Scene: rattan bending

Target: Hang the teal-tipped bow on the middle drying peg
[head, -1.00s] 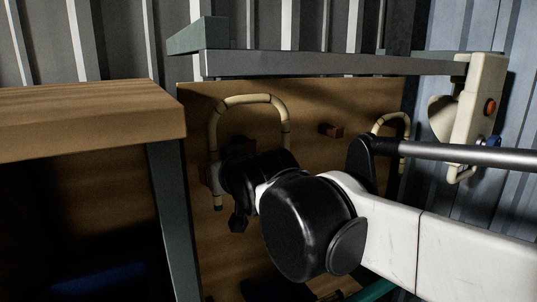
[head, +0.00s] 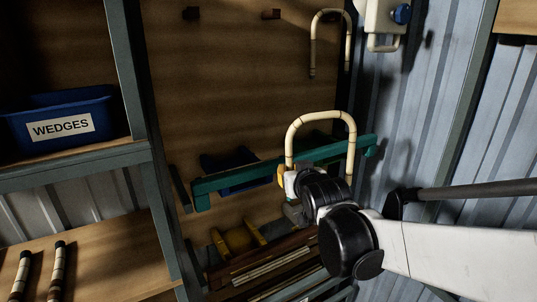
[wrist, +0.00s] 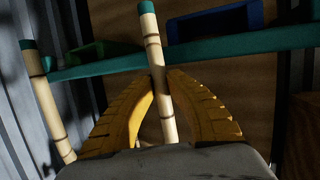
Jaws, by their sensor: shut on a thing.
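My gripper (head: 284,176) is shut on one leg of a pale cane bow (head: 320,115), arch upward. The wrist view shows the held leg (wrist: 157,62) between my yellow fingers (wrist: 161,78). Its end is teal, and so is the end of the other leg (wrist: 46,108), which is free at the left. The middle drying peg (head: 270,14) is a bare brown block high on the wooden board (head: 220,75). The held bow is well below it and to the right, in front of a teal rail (head: 235,178).
Another bare peg (head: 191,13) is left of the middle one. A second bow (head: 314,45) hangs at the board's right; its peg is not clear. A white device (head: 380,20) is beside it. A blue WEDGES bin (head: 60,128) stands on the left shelf.

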